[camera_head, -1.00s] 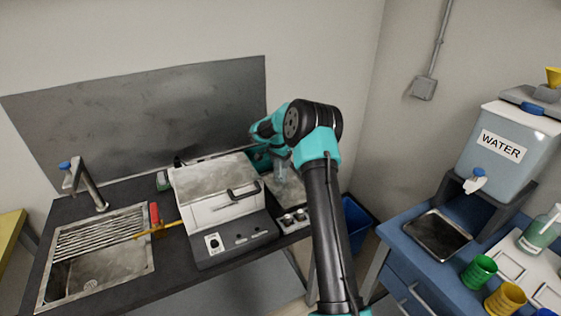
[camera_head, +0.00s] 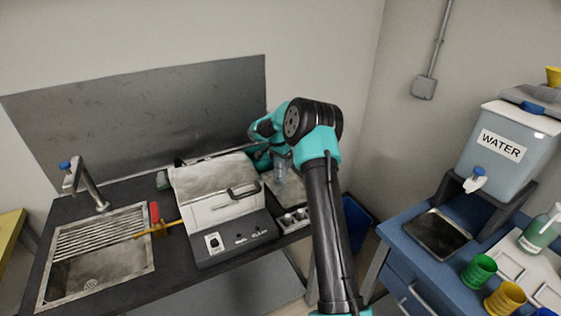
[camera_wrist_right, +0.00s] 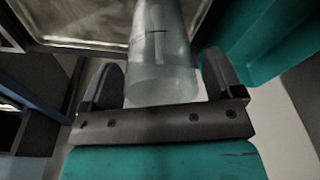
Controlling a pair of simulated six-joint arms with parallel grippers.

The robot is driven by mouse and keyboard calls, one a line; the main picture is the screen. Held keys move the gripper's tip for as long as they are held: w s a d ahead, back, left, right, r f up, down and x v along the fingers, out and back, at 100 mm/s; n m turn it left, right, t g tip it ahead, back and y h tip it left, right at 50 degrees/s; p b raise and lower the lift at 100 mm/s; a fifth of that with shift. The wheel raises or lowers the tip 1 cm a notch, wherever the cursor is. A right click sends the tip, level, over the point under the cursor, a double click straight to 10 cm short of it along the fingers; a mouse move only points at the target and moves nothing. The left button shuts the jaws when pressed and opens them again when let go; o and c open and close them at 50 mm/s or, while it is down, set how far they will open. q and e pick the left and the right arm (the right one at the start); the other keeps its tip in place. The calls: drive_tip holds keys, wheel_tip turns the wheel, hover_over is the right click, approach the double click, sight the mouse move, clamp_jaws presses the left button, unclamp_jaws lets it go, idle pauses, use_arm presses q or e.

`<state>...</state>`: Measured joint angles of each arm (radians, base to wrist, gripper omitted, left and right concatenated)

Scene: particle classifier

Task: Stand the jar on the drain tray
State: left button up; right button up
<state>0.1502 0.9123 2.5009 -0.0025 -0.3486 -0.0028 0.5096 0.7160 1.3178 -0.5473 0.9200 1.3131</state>
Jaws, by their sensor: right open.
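The jar (camera_head: 281,170) is clear, greyish glass. In the head view it stands upright at a metal tray (camera_head: 291,192), to the right of the white machine. In the right wrist view the jar (camera_wrist_right: 160,50) lies between the two dark fingers of my right gripper (camera_wrist_right: 163,80). The gripper is open, with a finger on each side of the jar. In the head view my right gripper (camera_head: 264,157) is partly hidden by its arm. The tray's rim shows in the wrist view behind the jar. My left gripper is not in view.
The white machine (camera_head: 215,195) stands left of the jar. A sink (camera_head: 100,275) with a ridged rack is further left. On the blue bench at right are a water dispenser (camera_head: 505,165), a dark metal tray (camera_head: 438,233) under its tap, and green and yellow cups.

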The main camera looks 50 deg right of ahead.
wheel_tip(320, 180, up, 12)
drive_tip(key=a, duration=0.1)
drive_tip(key=shift+a+f, duration=0.25)
drive_tip(key=shift+a, duration=0.15)
idle(0.5)
